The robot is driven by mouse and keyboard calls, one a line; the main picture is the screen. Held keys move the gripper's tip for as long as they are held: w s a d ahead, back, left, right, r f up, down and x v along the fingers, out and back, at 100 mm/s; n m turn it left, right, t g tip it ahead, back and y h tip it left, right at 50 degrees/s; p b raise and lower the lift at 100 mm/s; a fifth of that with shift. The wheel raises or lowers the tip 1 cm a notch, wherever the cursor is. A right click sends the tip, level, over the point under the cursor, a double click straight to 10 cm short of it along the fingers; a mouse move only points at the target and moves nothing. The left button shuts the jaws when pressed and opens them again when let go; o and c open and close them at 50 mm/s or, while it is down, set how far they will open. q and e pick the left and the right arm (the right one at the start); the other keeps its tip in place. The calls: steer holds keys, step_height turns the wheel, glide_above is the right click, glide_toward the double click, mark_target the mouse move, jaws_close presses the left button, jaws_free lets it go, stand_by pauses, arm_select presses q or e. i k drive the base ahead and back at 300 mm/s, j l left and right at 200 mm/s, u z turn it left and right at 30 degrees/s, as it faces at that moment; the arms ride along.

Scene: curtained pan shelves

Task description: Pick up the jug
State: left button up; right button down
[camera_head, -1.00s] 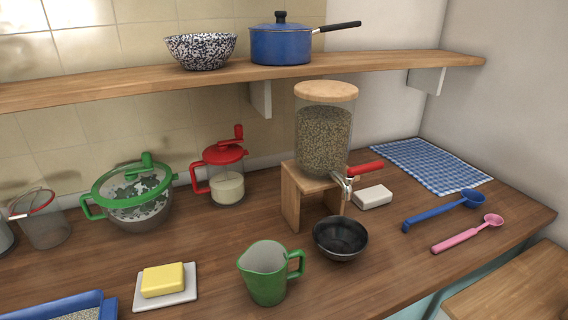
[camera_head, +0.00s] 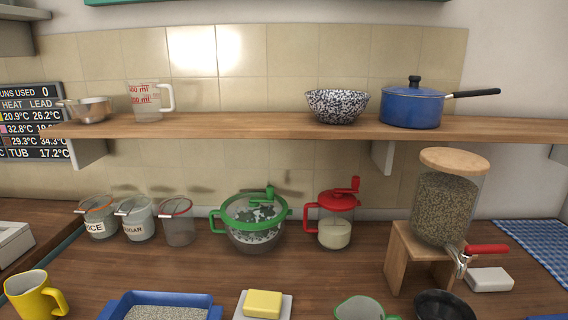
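A green jug (camera_head: 362,308) stands on the wooden counter at the bottom edge of the view; only its rim and upper part show. A yellow jug-like vessel (camera_head: 28,296) with a handle stands on the counter at the lower left. A clear measuring jug (camera_head: 147,103) with red markings and a white handle stands on the wall shelf at the left. Neither of my grippers is in view.
A grain dispenser (camera_head: 445,205), black bowl (camera_head: 445,306), butter dish (camera_head: 262,305), blue tray (camera_head: 118,308) and lidded containers crowd the counter.

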mark_target(32, 293)
steer(key=u, duration=1.7)
